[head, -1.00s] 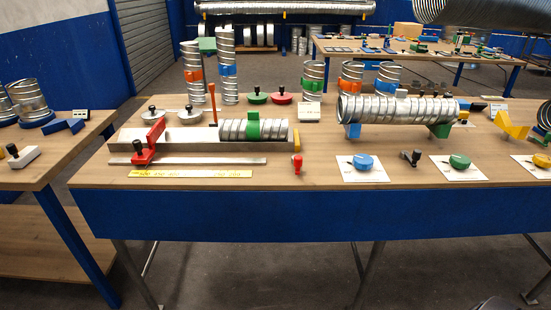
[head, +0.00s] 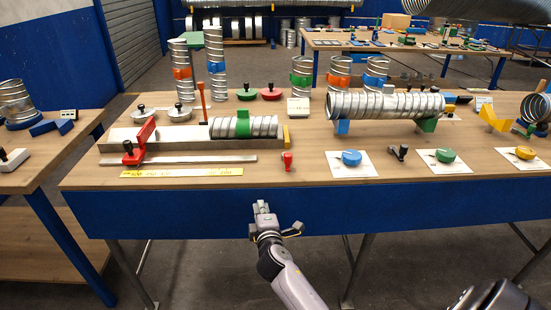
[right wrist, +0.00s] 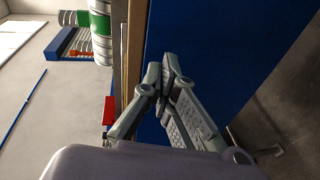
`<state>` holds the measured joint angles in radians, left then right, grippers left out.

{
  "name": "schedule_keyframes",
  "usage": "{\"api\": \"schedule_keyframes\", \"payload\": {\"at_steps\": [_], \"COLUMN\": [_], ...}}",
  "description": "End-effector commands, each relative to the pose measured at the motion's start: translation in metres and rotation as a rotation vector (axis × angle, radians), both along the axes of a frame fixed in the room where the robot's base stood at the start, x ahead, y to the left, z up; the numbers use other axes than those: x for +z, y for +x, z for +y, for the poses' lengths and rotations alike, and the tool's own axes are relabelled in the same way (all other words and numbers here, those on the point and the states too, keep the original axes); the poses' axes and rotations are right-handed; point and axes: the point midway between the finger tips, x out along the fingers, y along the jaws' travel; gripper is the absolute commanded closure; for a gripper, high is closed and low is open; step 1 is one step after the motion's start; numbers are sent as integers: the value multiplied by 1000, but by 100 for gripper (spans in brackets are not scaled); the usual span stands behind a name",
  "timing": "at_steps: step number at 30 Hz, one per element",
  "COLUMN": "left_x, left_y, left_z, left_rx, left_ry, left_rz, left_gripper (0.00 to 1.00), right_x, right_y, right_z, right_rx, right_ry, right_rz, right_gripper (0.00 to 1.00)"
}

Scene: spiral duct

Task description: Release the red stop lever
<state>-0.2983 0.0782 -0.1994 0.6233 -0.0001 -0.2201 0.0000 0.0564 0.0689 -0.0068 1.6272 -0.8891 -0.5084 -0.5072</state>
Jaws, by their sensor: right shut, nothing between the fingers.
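The red stop (head: 142,138) sits at the left end of a grey metal rail (head: 180,140) on the main table. It has a raised red arm and a black knob (head: 128,146). A spiral duct piece with a green band (head: 243,124) lies at the rail's right end. My right gripper (head: 262,206) is shut and empty, in front of the table's blue front panel, below the tabletop edge and well right of the red stop. Its closed fingers also show in the right wrist view (right wrist: 165,78). My left gripper is not in view.
A small red-handled piece (head: 287,160) stands near the front edge. A yellow scale strip (head: 181,173) and a metal bar lie in front of the rail. An orange-red upright rod (head: 202,97) rises behind it. A long duct (head: 385,105) rests on blue and green supports to the right.

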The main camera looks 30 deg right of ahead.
Motion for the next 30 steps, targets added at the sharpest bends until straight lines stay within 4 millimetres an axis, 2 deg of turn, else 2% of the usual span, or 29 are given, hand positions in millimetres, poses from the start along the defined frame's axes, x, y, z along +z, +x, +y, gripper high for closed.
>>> {"api": "schedule_keyframes", "payload": {"at_steps": [1, 3, 7, 20, 23, 30], "left_x": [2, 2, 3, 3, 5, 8], "left_y": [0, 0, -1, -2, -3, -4], "left_z": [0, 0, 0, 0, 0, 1], "left_rx": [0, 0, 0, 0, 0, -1], "left_ry": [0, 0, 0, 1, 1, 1], "left_rz": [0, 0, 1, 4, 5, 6], "left_gripper": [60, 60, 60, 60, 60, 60], "right_x": [35, 66, 95, 98, 99, 98], "right_y": [4, 5, 4, 8, 19, 61], "right_z": [-7, -13, -20, -22, -28, -49], "right_rx": [-17, -37, -60, -62, -62, -63], "right_ry": [-51, -106, -155, -160, -161, -160], "right_rz": [-47, -86, -122, -126, -126, -126], "right_gripper": [100, 100, 100, 100, 100, 100]}}
